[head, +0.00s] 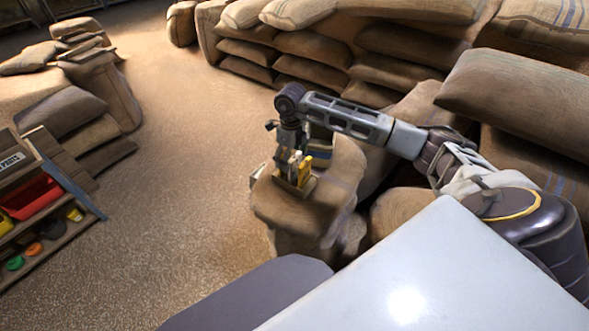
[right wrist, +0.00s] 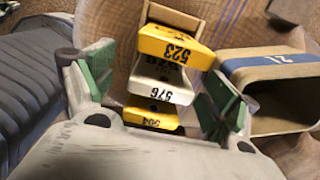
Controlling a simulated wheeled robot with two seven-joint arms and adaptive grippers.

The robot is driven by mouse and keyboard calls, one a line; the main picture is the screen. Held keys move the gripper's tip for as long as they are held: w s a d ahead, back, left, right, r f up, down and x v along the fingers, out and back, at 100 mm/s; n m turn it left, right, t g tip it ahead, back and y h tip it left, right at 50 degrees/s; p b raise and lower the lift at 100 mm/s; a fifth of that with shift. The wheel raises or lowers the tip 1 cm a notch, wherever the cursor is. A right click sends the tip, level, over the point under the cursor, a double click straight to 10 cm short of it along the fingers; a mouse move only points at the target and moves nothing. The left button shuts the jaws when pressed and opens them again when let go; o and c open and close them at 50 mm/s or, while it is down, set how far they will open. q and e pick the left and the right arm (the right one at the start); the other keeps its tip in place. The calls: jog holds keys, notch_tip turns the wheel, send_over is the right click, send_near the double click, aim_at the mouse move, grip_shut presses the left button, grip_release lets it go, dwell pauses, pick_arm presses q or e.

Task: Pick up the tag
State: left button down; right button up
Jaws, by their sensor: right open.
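Several tags stand in a row in a small wooden holder (head: 292,188) on top of a burlap sack. In the right wrist view I see a yellow tag marked 523 (right wrist: 172,50), a white tag marked 576 (right wrist: 160,88) and a yellow tag (right wrist: 150,118) whose number is hard to read. In the head view a yellow tag (head: 305,168) shows beside my right gripper (head: 292,158), which points down over the holder. Its green-padded fingers are open, one on each side of the row. I cannot tell whether they touch any tag. My left gripper is out of view.
A box with a blue band (right wrist: 268,66) stands close to the right finger. Stacked sacks (head: 370,40) line the back and right. A shelf with coloured bins (head: 32,195) stands at the left. A white surface (head: 440,270) fills the front right. The middle floor (head: 180,150) is clear.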

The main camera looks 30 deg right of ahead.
aim_at(295, 167)
jog(key=shift+s+d+f, duration=0.15)
jog(key=shift+f, duration=0.6)
jog(key=shift+s+d+f, duration=0.1)
jog(key=shift+f, duration=0.6)
jog(key=shift+s+d+f, duration=0.15)
jog(key=shift+f, duration=1)
jog(key=c, duration=0.9)
